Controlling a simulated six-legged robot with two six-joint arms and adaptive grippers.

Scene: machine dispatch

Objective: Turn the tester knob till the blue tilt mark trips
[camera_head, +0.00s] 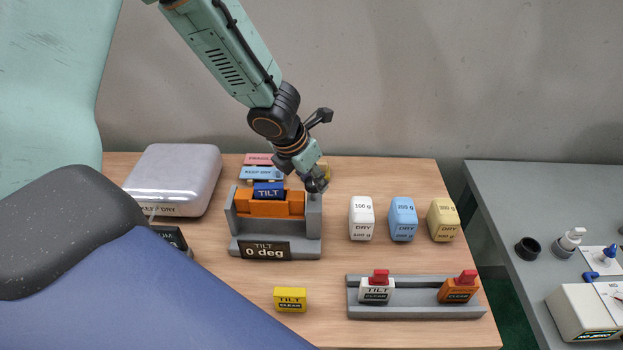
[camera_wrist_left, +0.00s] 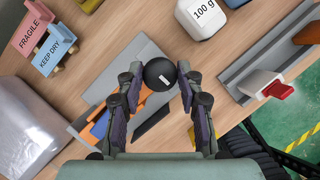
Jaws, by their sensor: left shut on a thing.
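The tilt tester (camera_head: 275,247) stands on the wooden table, a grey frame with an orange cradle (camera_head: 278,208) between its posts. A blue tilt mark (camera_head: 268,190) sits in the cradle, and it looks level. The front display reads "TILT 0 deg". My left gripper (camera_head: 316,183) is at the tester's right post, shut on the dark round knob. In the left wrist view the black knob (camera_wrist_left: 160,74) with a small white label lies between the two fingertips (camera_wrist_left: 160,76). My right gripper is not in view.
White, blue and yellow weights (camera_head: 403,219) stand to the right. A grey rack (camera_head: 415,312) at the front right holds a white and an orange tilt mark with red tops. A yellow tilt mark (camera_head: 290,299) lies in front. A pale case (camera_head: 174,178) stands left.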

